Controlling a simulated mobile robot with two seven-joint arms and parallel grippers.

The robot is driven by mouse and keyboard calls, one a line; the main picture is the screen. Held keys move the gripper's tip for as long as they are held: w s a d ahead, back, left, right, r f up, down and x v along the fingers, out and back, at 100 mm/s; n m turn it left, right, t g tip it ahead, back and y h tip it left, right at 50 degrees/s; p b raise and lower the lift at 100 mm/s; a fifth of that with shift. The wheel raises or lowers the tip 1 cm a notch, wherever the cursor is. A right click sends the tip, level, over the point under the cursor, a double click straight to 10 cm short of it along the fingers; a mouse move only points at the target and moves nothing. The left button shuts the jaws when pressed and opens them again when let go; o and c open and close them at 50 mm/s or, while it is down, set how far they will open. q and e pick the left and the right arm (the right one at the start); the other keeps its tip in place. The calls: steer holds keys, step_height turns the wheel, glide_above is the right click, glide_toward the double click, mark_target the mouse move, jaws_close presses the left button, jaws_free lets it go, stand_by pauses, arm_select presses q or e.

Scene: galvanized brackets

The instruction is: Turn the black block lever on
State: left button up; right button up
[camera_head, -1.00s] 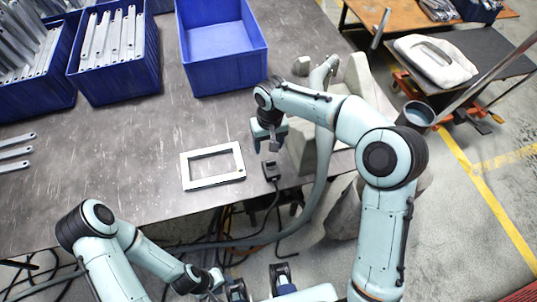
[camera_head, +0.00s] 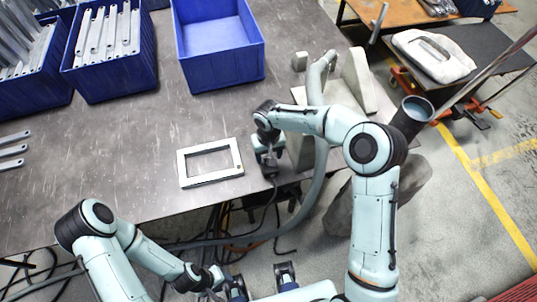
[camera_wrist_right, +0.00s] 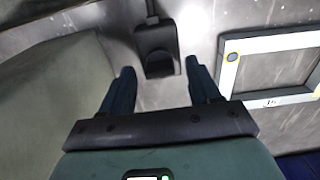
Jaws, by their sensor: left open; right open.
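The black block (camera_wrist_right: 156,42) is a small dark box on the grey tabletop, with a cable from its far end in the right wrist view. A rounded dark part, perhaps its lever, is at its near end. My right gripper (camera_wrist_right: 161,74) is open, its two fingers on either side of that near end; I cannot tell whether they touch it. In the head view my right gripper (camera_head: 267,154) is over the block and mostly hides it. My left gripper (camera_head: 261,277) is open and empty, low in the head view, off the table's front edge.
A white rectangular frame (camera_head: 210,181) lies left of the block. Blue bins (camera_head: 222,75) stand at the back, two holding metal brackets. A pale grey fixture (camera_head: 357,82) stands right of my right gripper. A grey hose (camera_head: 318,185) and cables hang at the table's edge.

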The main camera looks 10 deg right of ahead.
steer(key=shift+f, duration=0.1)
steer(key=c, duration=1.1)
steer(key=shift+o, duration=0.2)
